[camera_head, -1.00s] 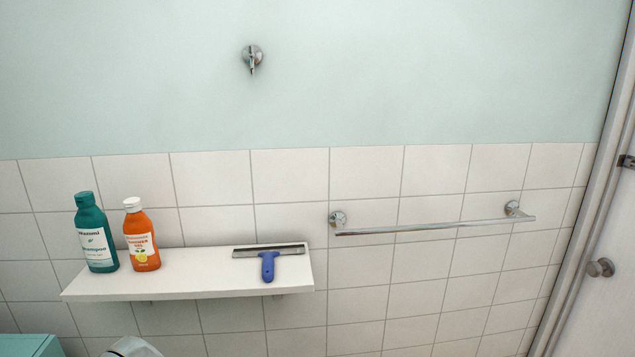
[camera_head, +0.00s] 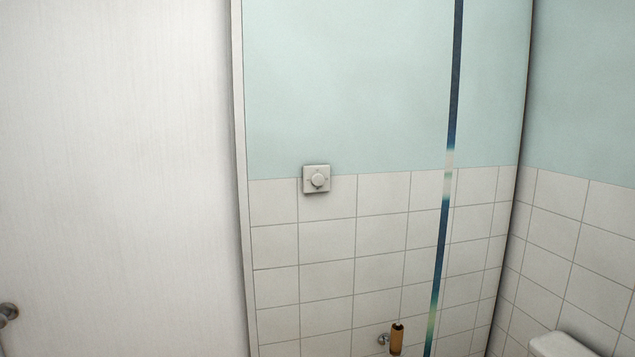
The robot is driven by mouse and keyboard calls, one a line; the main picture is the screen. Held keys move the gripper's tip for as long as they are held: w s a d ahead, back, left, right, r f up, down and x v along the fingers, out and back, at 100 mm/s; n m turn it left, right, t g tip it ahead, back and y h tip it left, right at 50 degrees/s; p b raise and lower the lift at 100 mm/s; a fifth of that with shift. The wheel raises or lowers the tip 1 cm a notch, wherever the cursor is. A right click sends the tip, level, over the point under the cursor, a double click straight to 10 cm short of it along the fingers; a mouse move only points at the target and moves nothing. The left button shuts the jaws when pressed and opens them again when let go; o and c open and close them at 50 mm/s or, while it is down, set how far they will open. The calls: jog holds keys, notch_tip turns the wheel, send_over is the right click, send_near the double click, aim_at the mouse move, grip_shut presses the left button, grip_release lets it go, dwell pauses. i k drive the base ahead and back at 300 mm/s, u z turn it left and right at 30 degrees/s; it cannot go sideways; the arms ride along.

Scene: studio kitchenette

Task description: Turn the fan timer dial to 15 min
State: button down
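The fan timer dial (camera_head: 318,180) is a round white knob on a square white wall plate (camera_head: 308,189). The plate is fixed to the wall where the pale green paint meets the white tiles, a little left of the picture's middle. The markings on it are too small to read, so I cannot tell its setting. My gripper is not in view.
A white door or panel (camera_head: 120,170) fills the left side, with a metal knob (camera_head: 8,311) low at its edge. A thin blue vertical strip (camera_head: 452,90) stands right of the dial. A holder with a brown roll (camera_head: 397,340) is below. A white cistern-like top (camera_head: 560,345) shows at lower right.

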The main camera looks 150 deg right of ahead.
aim_at(318, 180)
jog(key=z, duration=5.45)
